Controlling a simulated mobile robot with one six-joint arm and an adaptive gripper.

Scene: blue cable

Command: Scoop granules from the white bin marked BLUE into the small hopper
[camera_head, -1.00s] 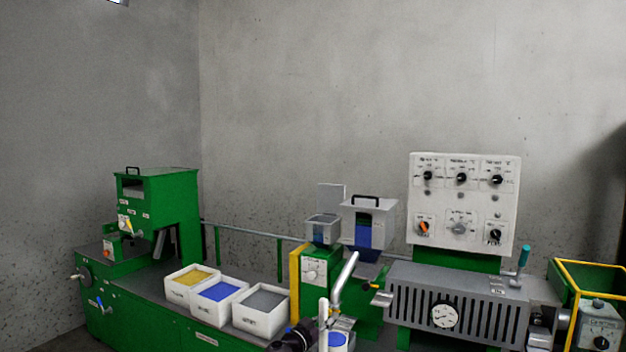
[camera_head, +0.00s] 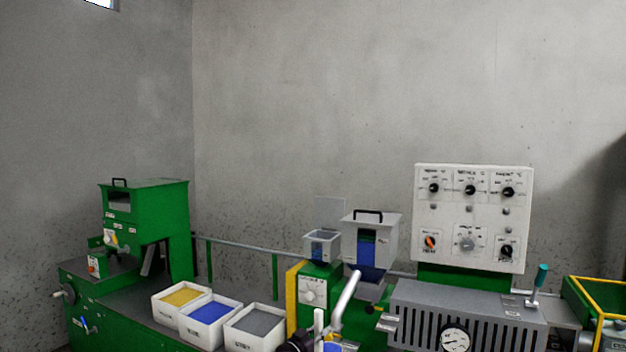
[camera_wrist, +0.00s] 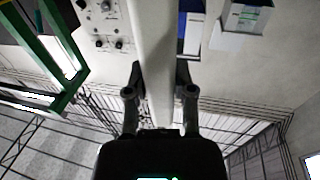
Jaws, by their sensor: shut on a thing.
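The white bin marked BLUE (camera_head: 190,332) stands in the middle of a row of three bins in the head view, with blue granules (camera_head: 210,312) inside. The small hopper (camera_head: 312,243) is a grey open-topped box above a green stand, with some blue visible in it. In the wrist view my gripper (camera_wrist: 160,80) is shut on a long pale bar, which looks like the scoop's handle (camera_wrist: 155,45). The scoop's bowl cannot be made out, so its contents cannot be told. In the head view my arm is low in the centre, right of the bins and below the hopper.
Bins with yellow granules (camera_head: 182,297) and grey granules (camera_head: 258,322) flank the blue one. A larger lidded hopper (camera_head: 388,240) with blue inside stands right of the small one. A control panel (camera_head: 470,217) and slatted grey housing (camera_head: 480,320) are farther right.

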